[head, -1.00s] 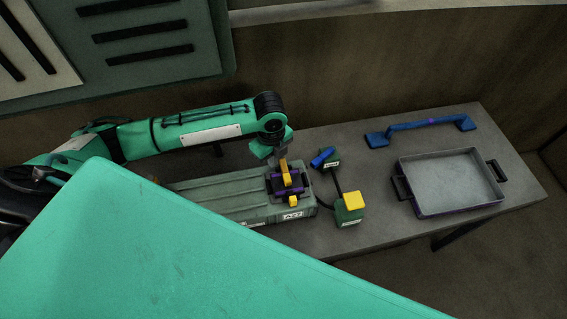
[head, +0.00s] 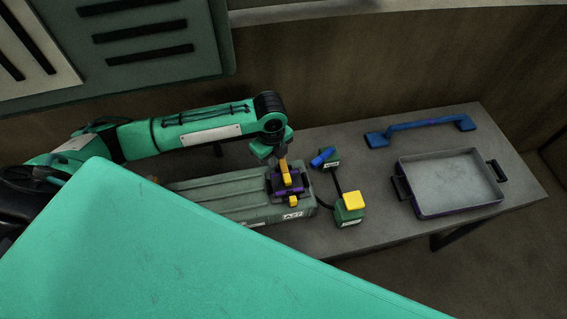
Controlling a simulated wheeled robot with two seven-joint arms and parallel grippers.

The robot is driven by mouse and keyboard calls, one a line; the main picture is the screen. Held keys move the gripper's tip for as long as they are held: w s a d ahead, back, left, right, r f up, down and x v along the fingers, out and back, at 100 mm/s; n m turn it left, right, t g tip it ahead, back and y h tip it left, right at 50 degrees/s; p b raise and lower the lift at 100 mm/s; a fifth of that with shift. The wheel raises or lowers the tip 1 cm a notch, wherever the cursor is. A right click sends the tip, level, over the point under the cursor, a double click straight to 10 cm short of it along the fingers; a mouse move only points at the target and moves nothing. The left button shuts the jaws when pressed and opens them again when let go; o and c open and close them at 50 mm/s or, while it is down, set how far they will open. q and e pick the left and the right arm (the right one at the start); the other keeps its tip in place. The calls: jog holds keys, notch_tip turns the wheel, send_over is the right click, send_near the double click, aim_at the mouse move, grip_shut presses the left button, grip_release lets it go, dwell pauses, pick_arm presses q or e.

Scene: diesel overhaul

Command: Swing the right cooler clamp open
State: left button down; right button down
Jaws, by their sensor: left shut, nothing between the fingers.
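The cooler (head: 225,192) is a long grey-green ribbed box lying on the bench. The right cooler clamp (head: 290,187) sits on its right end, with a purple and dark body and an orange-yellow lever and tip. My left gripper (head: 283,161) points down at the clamp from above, at the top of the orange lever. It is shut with nothing held. I cannot tell whether its fingertips touch the lever. The left part of the cooler is hidden behind a large green surface in the foreground. My right gripper is not in view.
Right of the cooler stand a green block with a yellow top (head: 354,201) and a small green block with a blue lever (head: 323,157). A grey tray (head: 463,211) with dark handles and a blue bar handle (head: 420,126) lie further right on the grey bench (head: 375,228).

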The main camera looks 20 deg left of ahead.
aim_at(273, 173)
pick_arm(q)
jog(key=shift+f, duration=0.1)
jog(key=shift+f+b, duration=0.95)
jog(key=shift+f, duration=1.6)
jog(key=shift+r, duration=0.15)
jog(key=shift+r+p, duration=0.15)
jog(key=shift+p, duration=0.5)
jog(key=shift+d, duration=0.1)
